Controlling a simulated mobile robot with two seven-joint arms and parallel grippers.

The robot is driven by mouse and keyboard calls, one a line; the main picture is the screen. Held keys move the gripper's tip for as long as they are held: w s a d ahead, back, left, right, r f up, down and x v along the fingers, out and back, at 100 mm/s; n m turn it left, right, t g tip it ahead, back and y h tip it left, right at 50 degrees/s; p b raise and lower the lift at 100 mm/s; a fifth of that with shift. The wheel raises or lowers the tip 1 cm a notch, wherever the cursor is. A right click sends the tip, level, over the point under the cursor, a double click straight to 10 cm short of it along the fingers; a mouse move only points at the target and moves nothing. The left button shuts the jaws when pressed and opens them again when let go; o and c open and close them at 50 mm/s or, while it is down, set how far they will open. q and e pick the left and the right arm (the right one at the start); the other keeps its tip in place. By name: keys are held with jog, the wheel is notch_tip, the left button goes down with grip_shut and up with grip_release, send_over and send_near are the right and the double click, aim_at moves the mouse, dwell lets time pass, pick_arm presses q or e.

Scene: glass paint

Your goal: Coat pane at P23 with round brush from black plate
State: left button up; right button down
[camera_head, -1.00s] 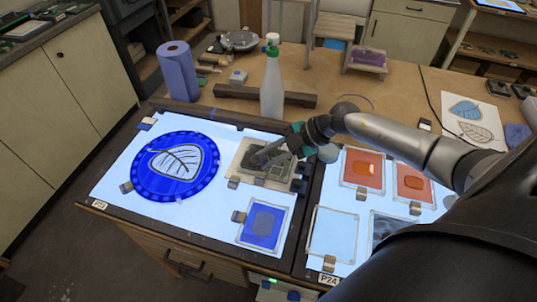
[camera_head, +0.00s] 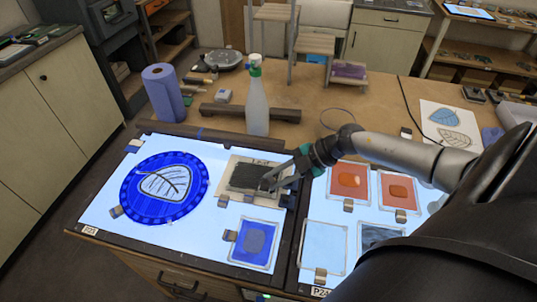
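At P23 a round pane with a blue rim (camera_head: 131,209) and a pale leaf (camera_head: 166,184) in its middle lies on the lit table (camera_head: 103,218). A black plate (camera_head: 247,177) lies on a beige board to its right. My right gripper (camera_head: 272,181) is at the right end of the black plate, its fingers low and apart. I cannot make out a round brush there; the fingers and small dark shapes overlap. My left gripper is not in view.
A small blue square pane (camera_head: 253,242) lies in front of the plate. Orange panes (camera_head: 347,182) and clear panes (camera_head: 325,245) lie on the right light table.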

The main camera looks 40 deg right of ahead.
jog(key=shift+s+d, duration=0.2)
jog(key=shift+d, duration=0.05)
notch_tip(320, 180, up, 5)
jog(key=shift+r+p, duration=0.1)
jog(key=shift+p, duration=0.65)
jog(key=shift+a, duration=0.1)
